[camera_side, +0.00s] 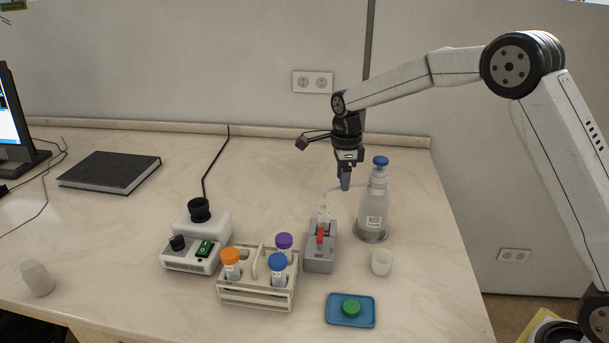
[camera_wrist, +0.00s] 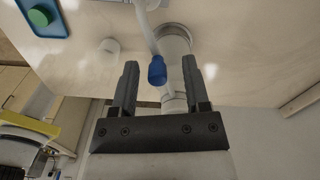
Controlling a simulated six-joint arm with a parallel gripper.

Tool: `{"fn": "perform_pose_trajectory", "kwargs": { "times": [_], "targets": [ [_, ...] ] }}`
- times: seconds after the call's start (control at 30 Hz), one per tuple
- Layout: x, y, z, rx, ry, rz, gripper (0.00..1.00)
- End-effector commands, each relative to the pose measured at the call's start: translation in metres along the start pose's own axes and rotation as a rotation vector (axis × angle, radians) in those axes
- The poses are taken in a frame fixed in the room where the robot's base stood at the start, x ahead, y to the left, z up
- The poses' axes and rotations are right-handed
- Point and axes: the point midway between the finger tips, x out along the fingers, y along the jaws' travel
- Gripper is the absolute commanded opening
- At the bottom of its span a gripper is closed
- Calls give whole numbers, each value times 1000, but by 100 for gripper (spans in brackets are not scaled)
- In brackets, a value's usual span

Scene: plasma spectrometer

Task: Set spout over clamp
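My gripper (camera_side: 345,184) hangs left of the bottle's upper part. In the wrist view my gripper (camera_wrist: 161,82) is open and empty, the blue cap (camera_wrist: 157,72) showing between its fingers. I cannot tell the exact gap to the bottle.
A tube rack (camera_side: 257,295) holds orange-, purple- and blue-capped tubes. A vortex-like device (camera_side: 190,255) stands left of it. A small white cup (camera_side: 381,262) and a blue tray (camera_side: 338,321) with a green cap (camera_side: 351,307) are near the clamp.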

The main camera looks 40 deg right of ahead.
Motion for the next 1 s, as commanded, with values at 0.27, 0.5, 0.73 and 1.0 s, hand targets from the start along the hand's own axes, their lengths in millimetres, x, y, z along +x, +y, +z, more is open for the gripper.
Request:
{"fn": "perform_pose_trajectory", "kwargs": {
  "times": [0.27,0.5,0.73,1.0],
  "targets": [
    [-1,1,0,-1,1,2,60],
    [-19,0,0,-1,0,0,60],
    [-48,0,0,-1,-1,-2,60],
    [-74,0,0,0,0,0,60]
  ]
}}
